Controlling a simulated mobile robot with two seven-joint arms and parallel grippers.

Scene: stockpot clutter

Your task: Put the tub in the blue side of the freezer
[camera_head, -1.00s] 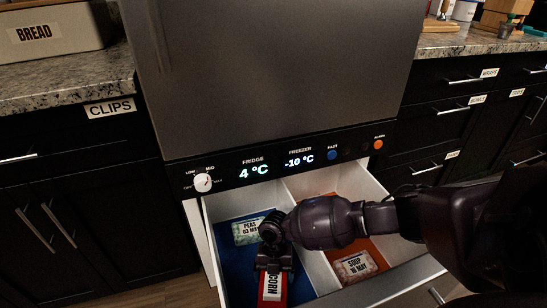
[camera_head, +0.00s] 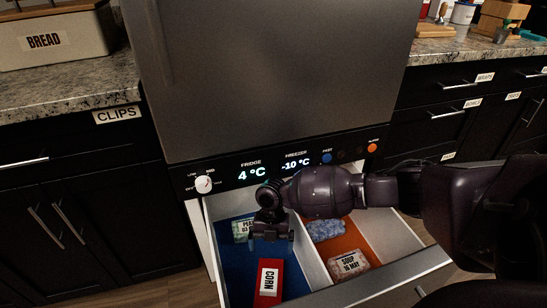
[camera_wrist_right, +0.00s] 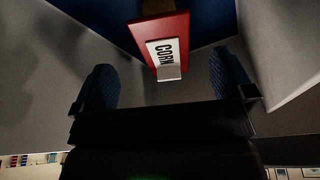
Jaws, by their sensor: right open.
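The freezer drawer is pulled out, with a blue-floored side (camera_head: 236,276) on the left and an orange-floored side (camera_head: 342,247) on the right. A red tub (camera_head: 269,283) labelled CORN stands in the blue side near the front; the right wrist view shows it too (camera_wrist_right: 167,42). My right gripper (camera_head: 270,246) is above the blue side, just behind and above the tub. In the right wrist view its two blue pads (camera_wrist_right: 163,88) are wide apart with nothing between them, and the tub lies beyond them. My left gripper is not in view.
A bag labelled PEAS (camera_head: 243,229) lies at the back of the blue side. A bag labelled SOUP (camera_head: 348,264) and a bluish bag (camera_head: 326,229) lie in the orange side. A white divider (camera_head: 312,266) separates the sides. The drawer front (camera_head: 385,278) is a raised edge.

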